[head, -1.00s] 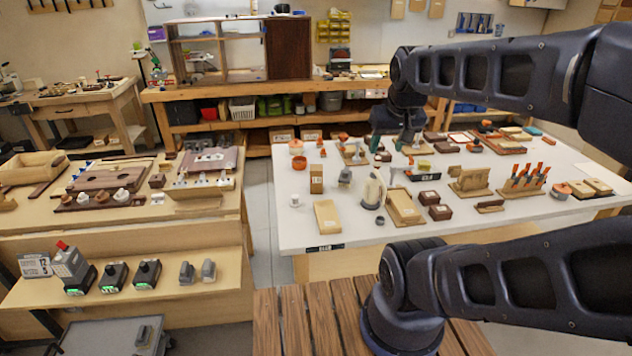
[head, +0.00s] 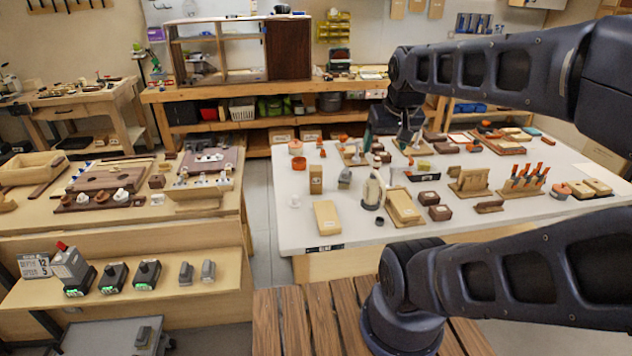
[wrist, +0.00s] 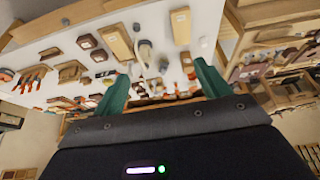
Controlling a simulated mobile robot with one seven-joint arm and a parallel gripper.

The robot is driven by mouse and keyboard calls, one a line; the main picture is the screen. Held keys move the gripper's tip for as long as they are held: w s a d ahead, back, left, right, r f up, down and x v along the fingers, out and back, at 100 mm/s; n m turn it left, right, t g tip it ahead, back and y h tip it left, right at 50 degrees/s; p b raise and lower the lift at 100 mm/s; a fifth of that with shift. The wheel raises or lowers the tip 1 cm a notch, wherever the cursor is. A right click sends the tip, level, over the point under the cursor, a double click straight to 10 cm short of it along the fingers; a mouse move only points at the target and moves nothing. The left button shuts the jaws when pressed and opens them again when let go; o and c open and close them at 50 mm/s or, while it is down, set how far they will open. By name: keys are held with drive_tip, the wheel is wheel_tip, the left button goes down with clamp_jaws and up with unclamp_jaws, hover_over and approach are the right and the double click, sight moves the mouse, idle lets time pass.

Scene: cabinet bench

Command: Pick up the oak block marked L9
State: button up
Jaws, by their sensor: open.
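A flat oak block (head: 327,217) with a small pale label lies near the front left of the white table. An upright oak block (head: 316,180), also labelled, stands just behind it. I cannot read either label, so I cannot tell which is L9. The flat block also shows in the wrist view (wrist: 181,25), near the top, beyond the fingertips. My gripper (wrist: 160,72) has its two green fingers spread wide with nothing held between them. In the head view my gripper (head: 369,137) hangs above the middle of the white table, behind and to the right of both blocks.
The white table (head: 290,238) is crowded. A cream bottle-like item (head: 373,190) and a wooden tray (head: 404,206) stand right of the flat block. Dark brown blocks (head: 440,212) and a rack of orange-handled tools (head: 527,180) lie further right. A floor gap separates the left bench (head: 120,218).

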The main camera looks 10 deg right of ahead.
drive_tip(key=w+a+f, duration=0.1)
drive_tip(key=w+f, duration=0.1)
drive_tip(key=w, duration=1)
drive_tip(key=m, duration=0.2)
approach(315, 169)
wheel_tip(315, 169, down, 2)
drive_tip(key=shift+h, duration=0.3)
drive_tip(key=shift+w+a+x, duration=0.15)
drive_tip(key=shift+w+x, duration=0.05)
drive_tip(key=shift+x, duration=1.45)
drive_tip(key=shift+w+a+x, duration=0.1)
drive_tip(key=shift+w+x, duration=0.1)
drive_tip(key=shift+x, duration=1.4)
drive_tip(key=shift+d+x, duration=0.15)
drive_tip(key=shift+x, duration=1.1)
drive_tip(key=shift+d+x, duration=0.15)
drive_tip(key=shift+x, duration=1.1)
drive_tip(key=shift+w+r, duration=0.15)
drive_tip(key=c, duration=1.2)
